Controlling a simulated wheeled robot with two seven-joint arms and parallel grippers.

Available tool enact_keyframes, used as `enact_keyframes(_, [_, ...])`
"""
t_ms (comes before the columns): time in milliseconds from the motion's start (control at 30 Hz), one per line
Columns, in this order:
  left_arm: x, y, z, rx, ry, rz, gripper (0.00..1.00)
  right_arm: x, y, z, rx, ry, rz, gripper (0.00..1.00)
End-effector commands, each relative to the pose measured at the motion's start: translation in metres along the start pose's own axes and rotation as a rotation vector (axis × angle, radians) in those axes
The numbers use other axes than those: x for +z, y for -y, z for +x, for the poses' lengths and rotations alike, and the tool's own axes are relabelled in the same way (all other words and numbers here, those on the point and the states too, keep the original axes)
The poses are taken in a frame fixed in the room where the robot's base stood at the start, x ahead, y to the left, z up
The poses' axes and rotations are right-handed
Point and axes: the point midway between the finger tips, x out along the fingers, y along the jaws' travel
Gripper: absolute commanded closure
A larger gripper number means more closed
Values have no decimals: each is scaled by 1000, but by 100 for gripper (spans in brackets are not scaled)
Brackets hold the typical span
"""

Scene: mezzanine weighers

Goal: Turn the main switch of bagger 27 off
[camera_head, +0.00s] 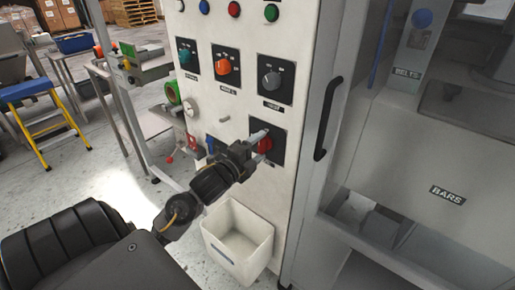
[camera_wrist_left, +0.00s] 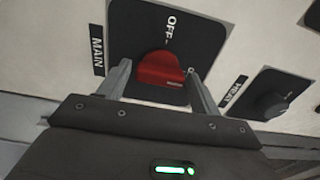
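The main switch is a red knob (camera_head: 265,146) on a black plate, low on the white panel (camera_head: 225,118). In the left wrist view the red knob (camera_wrist_left: 160,70) shows beside a MAIN label (camera_wrist_left: 97,57), with OFF printed above it on the plate. Which mark the knob points to is unclear. My left gripper (camera_head: 262,142) is at the knob; in the left wrist view its open fingers (camera_wrist_left: 158,78) stand either side of it, with a gap at the left finger. Contact at the right finger cannot be told. My right gripper is not in view. No number 27 is readable.
A HEAT knob (camera_wrist_left: 270,106) is beside the main switch. A black door handle (camera_head: 328,118) stands right of the panel. A white bin (camera_head: 252,262) is below.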

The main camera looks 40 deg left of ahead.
Motion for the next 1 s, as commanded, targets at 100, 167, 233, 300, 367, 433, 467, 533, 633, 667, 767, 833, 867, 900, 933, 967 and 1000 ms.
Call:
enact_keyframes(100, [0,0,0,0,0,0,52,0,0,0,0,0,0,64])
enact_keyframes(167, [0,0,0,0,0,0,60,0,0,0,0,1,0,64])
enact_keyframes(233, [0,0,0,0,0,0,69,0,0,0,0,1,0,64])
enact_keyframes(300, [0,0,0,0,1,-1,70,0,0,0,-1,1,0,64])
enact_keyframes(367, [0,0,0,0,1,-3,70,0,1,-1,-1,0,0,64])
enact_keyframes(433, [0,0,0,1,1,-11,70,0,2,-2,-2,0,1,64])
enact_keyframes(467, [0,1,0,1,1,-17,70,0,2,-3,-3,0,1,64])
enact_keyframes(533, [0,1,0,1,1,-36,70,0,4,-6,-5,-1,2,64])
enact_keyframes(633, [0,2,0,2,2,-80,70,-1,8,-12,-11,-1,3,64])
enact_keyframes(667, [0,3,0,1,1,-96,70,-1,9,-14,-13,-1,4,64])
enact_keyframes(767, [0,4,0,3,2,-165,70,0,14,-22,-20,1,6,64])
enact_keyframes(833, [0,4,0,3,2,-222,70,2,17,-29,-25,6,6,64])
enact_keyframes(867, [0,4,0,4,2,-248,70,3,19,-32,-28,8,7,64])
enact_keyframes(900, [0,4,0,3,2,-285,70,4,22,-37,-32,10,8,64])
enact_keyframes(933, [0,5,0,4,3,-314,70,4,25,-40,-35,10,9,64])
enact_keyframes(967, [0,5,0,3,2,-343,70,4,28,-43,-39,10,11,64])
enact_keyframes(1000, [0,5,0,3,2,-381,70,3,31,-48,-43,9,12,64])
